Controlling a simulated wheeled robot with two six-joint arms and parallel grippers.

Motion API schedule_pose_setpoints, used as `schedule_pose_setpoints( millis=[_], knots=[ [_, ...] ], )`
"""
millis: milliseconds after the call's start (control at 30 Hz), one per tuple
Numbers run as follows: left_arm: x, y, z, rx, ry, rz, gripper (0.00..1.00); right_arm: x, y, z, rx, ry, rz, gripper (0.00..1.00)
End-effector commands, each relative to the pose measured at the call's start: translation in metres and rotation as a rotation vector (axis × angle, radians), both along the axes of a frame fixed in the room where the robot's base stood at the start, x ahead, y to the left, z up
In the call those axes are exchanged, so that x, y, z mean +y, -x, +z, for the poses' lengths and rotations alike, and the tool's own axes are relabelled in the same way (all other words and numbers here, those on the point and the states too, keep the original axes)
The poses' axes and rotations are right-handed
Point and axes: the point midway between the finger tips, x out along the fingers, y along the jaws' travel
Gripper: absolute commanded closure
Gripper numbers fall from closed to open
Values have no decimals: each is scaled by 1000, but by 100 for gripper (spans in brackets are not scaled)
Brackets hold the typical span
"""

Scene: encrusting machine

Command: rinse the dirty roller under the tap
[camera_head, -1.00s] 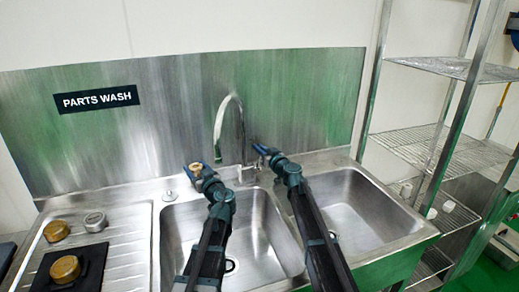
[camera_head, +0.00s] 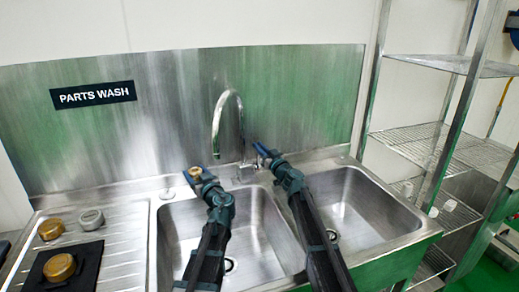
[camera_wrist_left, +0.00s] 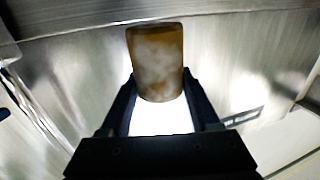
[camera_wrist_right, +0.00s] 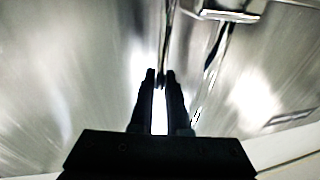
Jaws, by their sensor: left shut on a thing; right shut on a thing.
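My left gripper (camera_head: 194,178) is shut on the dirty roller (camera_wrist_left: 155,62), a short cylinder with brown-yellow patches over a pale grey surface. The roller (camera_head: 194,171) is held above the left basin, to the left of the spout's end. The chrome tap (camera_head: 241,115) stands behind the two basins, its arched spout pointing down over the left basin. My right gripper (camera_head: 264,153) is at the right of the tap's base. Its fingers (camera_wrist_right: 160,76) are close together on a thin part of the tap, probably its lever. No water stream is clearly visible.
The left basin (camera_head: 175,235) and right basin (camera_head: 385,215) are empty. On the left drainboard (camera_head: 125,240) are brass pieces (camera_head: 51,229), a grey one (camera_head: 91,219) and a dark mat (camera_head: 85,258). A wire shelf rack (camera_head: 425,140) stands at the right.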

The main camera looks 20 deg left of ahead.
Motion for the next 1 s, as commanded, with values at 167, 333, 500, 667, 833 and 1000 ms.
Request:
schedule_pose_setpoints(
  millis=[167,333,500,667,833,1000],
  knots=[
    [0,0,0,0,0,0,100,0,0,0,0,1,0,66],
    [0,0,0,0,0,0,100,0,0,0,1,1,0,56],
    [0,0,0,0,0,0,100,0,0,0,1,1,0,56],
    [0,0,-1,0,0,0,100,-4,5,-1,1,1,-1,56],
    [0,0,-4,0,0,0,100,-18,19,-4,1,1,-1,56],
    [0,0,-8,0,0,0,100,-40,41,-9,0,1,-2,56]
  ],
)
